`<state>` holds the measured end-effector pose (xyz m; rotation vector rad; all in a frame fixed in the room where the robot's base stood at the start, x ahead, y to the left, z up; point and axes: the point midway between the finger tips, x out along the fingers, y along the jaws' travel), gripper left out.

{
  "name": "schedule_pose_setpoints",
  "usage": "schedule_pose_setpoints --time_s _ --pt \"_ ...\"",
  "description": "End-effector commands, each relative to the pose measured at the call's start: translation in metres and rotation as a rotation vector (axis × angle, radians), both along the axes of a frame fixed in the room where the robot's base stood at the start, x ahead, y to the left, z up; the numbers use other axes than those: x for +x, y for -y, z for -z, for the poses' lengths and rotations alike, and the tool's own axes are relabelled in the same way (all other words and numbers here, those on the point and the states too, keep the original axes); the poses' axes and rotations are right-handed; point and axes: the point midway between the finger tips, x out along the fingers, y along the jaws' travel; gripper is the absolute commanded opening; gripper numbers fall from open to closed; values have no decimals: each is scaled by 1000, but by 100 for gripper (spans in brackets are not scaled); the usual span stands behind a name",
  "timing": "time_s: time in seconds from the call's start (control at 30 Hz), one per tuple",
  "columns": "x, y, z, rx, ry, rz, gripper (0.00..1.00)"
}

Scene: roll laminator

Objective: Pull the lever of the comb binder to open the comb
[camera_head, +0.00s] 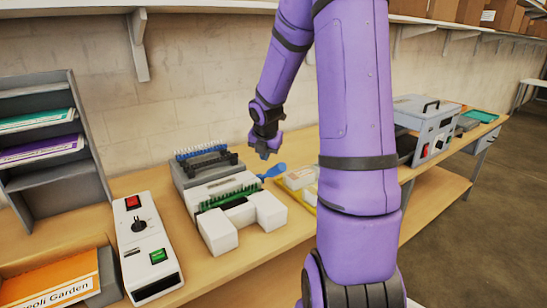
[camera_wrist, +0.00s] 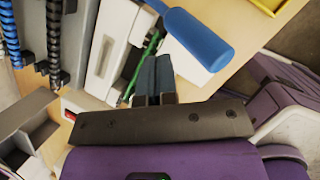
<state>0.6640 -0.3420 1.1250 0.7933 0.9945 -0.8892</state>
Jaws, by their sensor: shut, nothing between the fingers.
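The comb binder (camera_head: 218,232) is a white machine on the workbench, left of centre in the head view, with a green comb (camera_head: 228,196) across it. Its lever has a blue handle (camera_head: 272,171) that sticks out on the right side. In the wrist view the blue handle (camera_wrist: 198,38) lies just above and right of the fingertips, and the green comb (camera_wrist: 145,60) shows beside them. My gripper (camera_head: 265,152) hangs above the binder near the blue handle. Its dark fingers (camera_wrist: 154,75) are shut and empty. Whether they touch the lever cannot be told.
A grey rack with blue and black combs (camera_head: 205,160) stands behind the binder. A white machine with red and green switches (camera_head: 146,248) is at left. A yellow-edged tray (camera_head: 303,182) is right of the binder, partly hidden by my arm. A grey machine (camera_head: 428,124) stands farther right.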

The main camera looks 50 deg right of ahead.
Motion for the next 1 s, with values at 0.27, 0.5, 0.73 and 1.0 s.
schedule_pose_setpoints --time_s 0.27,0.5,0.73,1.0 --pt "-13 -11 -27 -4 8 0 0" --pt "-32 -21 -55 -7 10 0 0" --pt "-46 -30 -75 -6 7 -1 0" --pt "-51 -33 -82 -5 8 -3 0"
